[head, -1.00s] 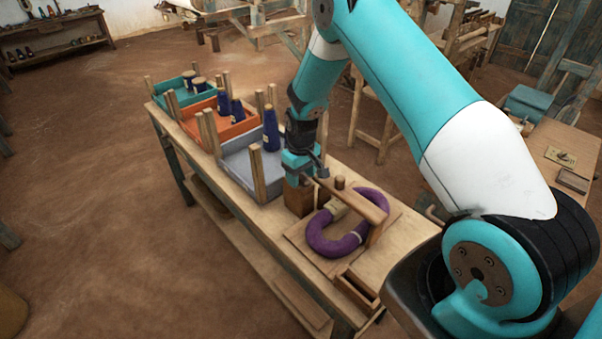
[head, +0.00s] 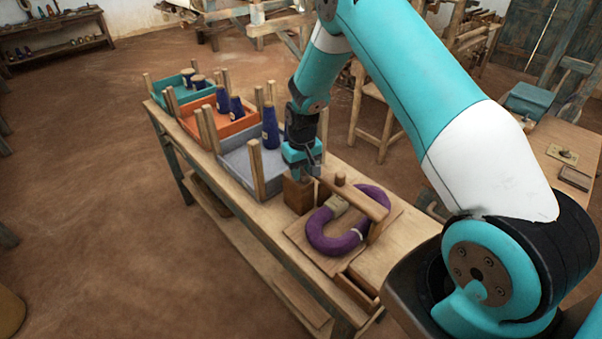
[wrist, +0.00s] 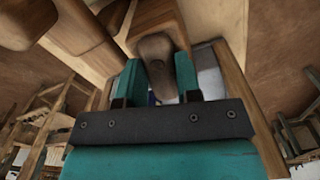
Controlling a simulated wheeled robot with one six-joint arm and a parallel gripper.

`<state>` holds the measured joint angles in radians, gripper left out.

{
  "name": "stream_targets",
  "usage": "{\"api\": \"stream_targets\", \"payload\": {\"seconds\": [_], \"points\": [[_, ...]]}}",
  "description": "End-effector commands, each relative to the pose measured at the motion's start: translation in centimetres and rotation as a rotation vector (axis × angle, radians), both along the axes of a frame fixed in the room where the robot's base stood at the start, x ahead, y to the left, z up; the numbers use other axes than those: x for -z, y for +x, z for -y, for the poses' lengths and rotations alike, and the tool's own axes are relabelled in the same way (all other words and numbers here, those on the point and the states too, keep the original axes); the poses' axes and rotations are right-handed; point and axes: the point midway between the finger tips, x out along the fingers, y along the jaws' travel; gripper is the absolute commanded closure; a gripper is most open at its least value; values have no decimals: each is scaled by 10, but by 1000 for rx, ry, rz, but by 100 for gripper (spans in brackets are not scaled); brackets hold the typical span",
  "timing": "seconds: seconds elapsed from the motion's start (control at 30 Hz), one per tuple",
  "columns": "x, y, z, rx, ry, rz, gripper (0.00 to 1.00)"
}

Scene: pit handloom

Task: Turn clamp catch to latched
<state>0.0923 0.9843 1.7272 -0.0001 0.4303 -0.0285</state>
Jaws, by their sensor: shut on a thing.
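A purple hank (head: 340,240) lies in a U shape on a wooden board (head: 312,255) on the bench. A wooden clamp bar (head: 362,200) with a round knob (head: 340,179) lies across it. A brown wooden block (head: 298,196) stands at the bar's far-left end. My gripper (head: 306,177) is just above this block. In the wrist view my gripper (wrist: 158,82) has its teal fingers on both sides of a rounded brown wooden piece, seemingly the clamp catch (wrist: 155,48), and is shut on it. The catch is largely hidden in the head view, so its exact angle cannot be told there.
Grey (head: 235,160), orange (head: 200,125) and teal (head: 178,94) trays with blue cones stand behind the clamp, between wooden posts. A small open wooden box (head: 358,290) is at the bench's near end. Bare floor lies left of the bench.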

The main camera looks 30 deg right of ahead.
Motion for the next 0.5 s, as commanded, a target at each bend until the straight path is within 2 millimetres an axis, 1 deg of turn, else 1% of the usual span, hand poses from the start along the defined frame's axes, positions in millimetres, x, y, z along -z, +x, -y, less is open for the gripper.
{"api": "stream_targets", "payload": {"seconds": [0.07,0.5], "points": [[2,0,1,70,0,1,92],[1,-2,6,489,0,1,92]]}}
